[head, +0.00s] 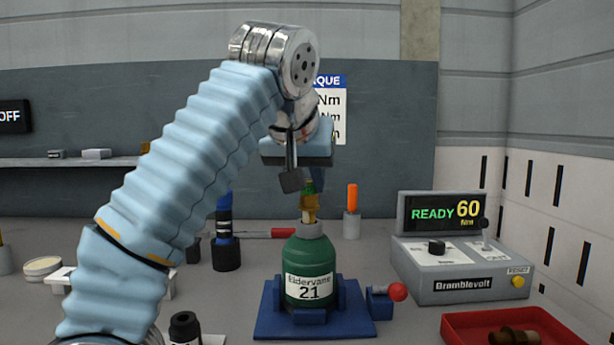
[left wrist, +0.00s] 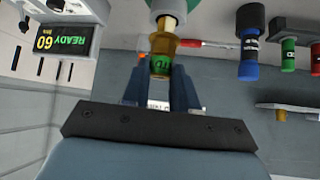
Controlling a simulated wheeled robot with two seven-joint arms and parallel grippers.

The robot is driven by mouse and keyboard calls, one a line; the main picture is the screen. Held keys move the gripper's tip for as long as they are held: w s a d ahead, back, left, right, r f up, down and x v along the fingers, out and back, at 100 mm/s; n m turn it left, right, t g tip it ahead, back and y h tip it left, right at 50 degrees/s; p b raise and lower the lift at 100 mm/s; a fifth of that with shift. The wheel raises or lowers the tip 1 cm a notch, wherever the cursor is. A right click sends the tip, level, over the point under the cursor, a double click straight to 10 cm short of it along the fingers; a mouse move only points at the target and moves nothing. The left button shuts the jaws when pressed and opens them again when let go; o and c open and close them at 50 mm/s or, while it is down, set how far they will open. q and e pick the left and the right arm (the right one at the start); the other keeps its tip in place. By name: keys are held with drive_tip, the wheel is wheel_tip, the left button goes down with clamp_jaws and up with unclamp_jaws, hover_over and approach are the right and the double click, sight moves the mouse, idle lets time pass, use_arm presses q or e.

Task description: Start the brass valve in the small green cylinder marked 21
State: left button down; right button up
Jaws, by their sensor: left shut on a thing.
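The small green cylinder (head: 308,262) marked 21 stands upright in a blue clamp base (head: 270,322). The brass valve (head: 310,206), with a green top, stands upright at the cylinder's neck. I cannot tell how far its lower end sits inside the neck. My left gripper (head: 302,182) comes down from above and is shut on the valve's upper part. In the left wrist view the valve (left wrist: 161,58) shows between the two dark fingers (left wrist: 160,85), with the pale neck beyond it. My right gripper is not in view.
A grey torque unit (head: 460,270) reading READY 60 Nm stands at the right. A red tray (head: 470,322) holding brass-brown parts is at the front right. A red ball handle (head: 398,291) sits beside the clamp. An orange-topped tool (head: 352,200) and a dark blue bottle-like item (head: 226,240) stand behind.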

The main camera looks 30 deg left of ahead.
use_arm(q)
drive_tip(key=shift+f+b, duration=0.4)
drive_tip(key=shift+f, duration=0.2)
drive_tip(key=c, duration=0.8)
unclamp_jaws()
